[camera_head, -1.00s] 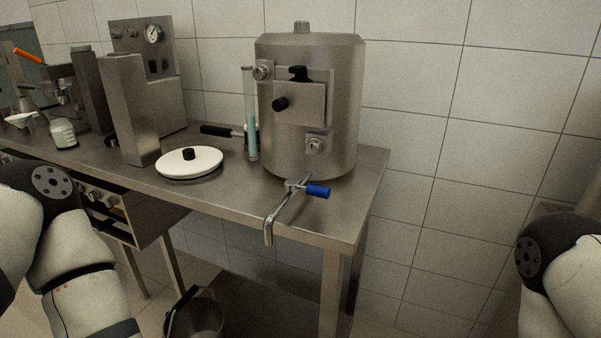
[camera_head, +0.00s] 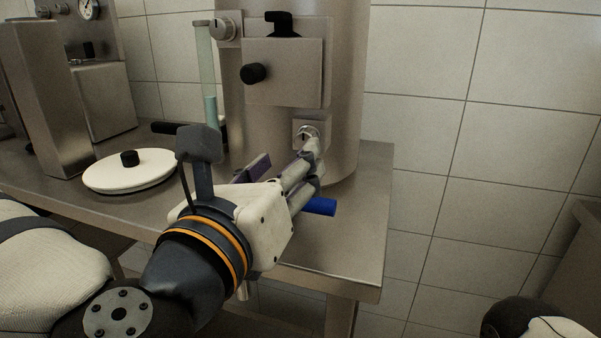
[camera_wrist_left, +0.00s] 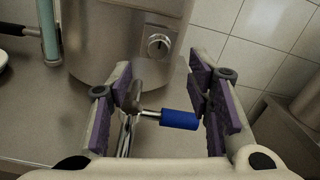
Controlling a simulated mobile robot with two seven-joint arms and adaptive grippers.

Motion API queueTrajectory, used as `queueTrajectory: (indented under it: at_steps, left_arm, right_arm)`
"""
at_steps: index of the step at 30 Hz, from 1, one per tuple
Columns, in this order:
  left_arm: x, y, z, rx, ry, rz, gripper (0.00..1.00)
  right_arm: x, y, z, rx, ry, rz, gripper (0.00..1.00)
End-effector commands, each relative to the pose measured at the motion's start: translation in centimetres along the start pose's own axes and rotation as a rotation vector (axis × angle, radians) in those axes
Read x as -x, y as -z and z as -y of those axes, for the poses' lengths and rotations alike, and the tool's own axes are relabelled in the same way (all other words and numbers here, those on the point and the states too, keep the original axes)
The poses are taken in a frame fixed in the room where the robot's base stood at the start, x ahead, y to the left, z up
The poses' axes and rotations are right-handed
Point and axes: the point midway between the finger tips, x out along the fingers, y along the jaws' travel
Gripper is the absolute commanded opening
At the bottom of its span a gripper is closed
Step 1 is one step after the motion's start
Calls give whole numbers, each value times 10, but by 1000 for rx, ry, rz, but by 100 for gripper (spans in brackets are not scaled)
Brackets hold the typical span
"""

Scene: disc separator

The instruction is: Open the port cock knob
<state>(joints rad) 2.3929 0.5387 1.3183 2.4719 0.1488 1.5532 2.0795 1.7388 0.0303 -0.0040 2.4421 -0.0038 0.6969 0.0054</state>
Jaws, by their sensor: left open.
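A tap with a blue handle (camera_head: 320,206) stands at the foot of the steel tank (camera_head: 340,110). The left wrist view shows the blue handle (camera_wrist_left: 179,119) pointing right, with the metal spout left of it. A round silver knob (camera_head: 306,131) sits on a square plate low on the tank and shows in the left wrist view (camera_wrist_left: 158,45). My left gripper (camera_head: 310,164) is open in front of the tank, over the tap. In the left wrist view its purple-padded fingers (camera_wrist_left: 165,93) lie either side of the handle; contact cannot be told. In the head view my gripper hides most of the tap.
A white lid (camera_head: 132,172) with a black knob lies on the steel table (camera_head: 340,255), left of my gripper. A glass tube (camera_head: 208,75) stands along the tank's left side. A steel column (camera_head: 45,95) stands further left. The table's right end is clear.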

Motion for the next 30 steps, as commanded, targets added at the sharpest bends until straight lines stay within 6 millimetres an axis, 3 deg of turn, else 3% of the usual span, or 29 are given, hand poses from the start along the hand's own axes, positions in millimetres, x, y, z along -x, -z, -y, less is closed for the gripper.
queueTrajectory:
  at_steps: [3,9,19,25,30]
  left_arm:
    - [-33,-1,-1,-4,-9,-2,46]
    - [-63,-2,-1,-3,-7,-2,46]
    - [-69,0,-1,-4,-6,-5,46]
    - [-69,0,-1,-4,-6,-5,1]
    - [-69,-1,-1,-6,-6,-5,0]
  right_arm:
    - [6,1,0,0,0,-10,0]
    - [8,2,0,0,1,-16,0]
    - [8,2,0,0,1,-16,0]
    - [8,2,0,0,1,-16,0]
    - [9,2,0,0,1,-16,0]
